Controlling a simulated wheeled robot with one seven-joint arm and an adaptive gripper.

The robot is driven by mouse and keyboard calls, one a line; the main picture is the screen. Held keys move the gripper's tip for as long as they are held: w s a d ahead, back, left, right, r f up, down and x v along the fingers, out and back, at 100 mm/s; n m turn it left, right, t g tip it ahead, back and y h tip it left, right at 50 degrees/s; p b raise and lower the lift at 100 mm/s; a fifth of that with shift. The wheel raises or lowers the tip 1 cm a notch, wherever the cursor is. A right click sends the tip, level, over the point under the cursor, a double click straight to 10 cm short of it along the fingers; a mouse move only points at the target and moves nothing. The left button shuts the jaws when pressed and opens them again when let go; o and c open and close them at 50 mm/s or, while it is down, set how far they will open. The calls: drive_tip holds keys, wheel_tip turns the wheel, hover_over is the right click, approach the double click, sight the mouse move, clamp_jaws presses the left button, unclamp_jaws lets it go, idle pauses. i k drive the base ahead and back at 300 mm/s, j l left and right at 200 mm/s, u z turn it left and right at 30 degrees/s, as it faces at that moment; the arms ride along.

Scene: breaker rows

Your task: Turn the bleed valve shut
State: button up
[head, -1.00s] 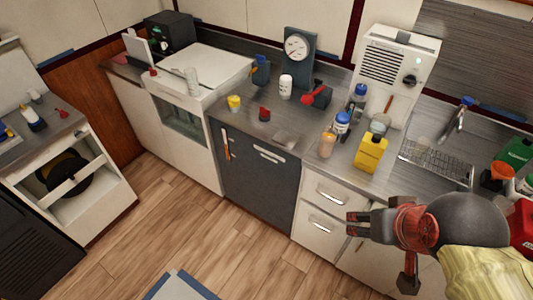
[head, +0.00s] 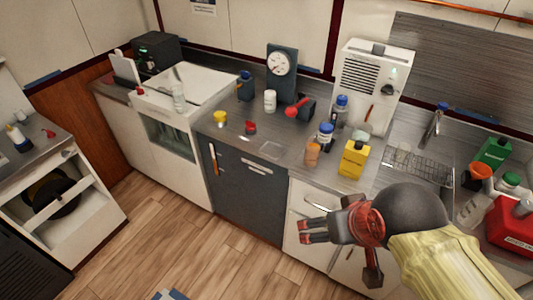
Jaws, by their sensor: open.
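A gauge (head: 281,64) on a dark upright stand is at the back of the counter. At its foot sits a dark block with a red handle (head: 293,112), which looks like the bleed valve; its exact turn is too small to tell. My gripper (head: 303,231) is at the lower right, in front of the white drawers and below the counter edge. It points left, is open and holds nothing. It is well apart from the valve, nearer to the camera and lower.
A white bottle (head: 270,101), a blue-capped bottle (head: 325,137), an orange jar (head: 312,154) and a yellow container (head: 354,159) stand near the valve. A white cabinet unit (head: 372,87) is behind them. A red can (head: 514,226) is at right. The counter before the gauge is partly clear.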

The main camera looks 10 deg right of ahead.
sight(245, 74)
drive_tip(key=i+j, duration=0.4)
drive_tip(key=i, duration=0.15)
drive_tip(key=i+j+z, duration=0.1)
drive_tip(key=i+j, duration=0.3)
drive_tip(key=i, duration=0.15)
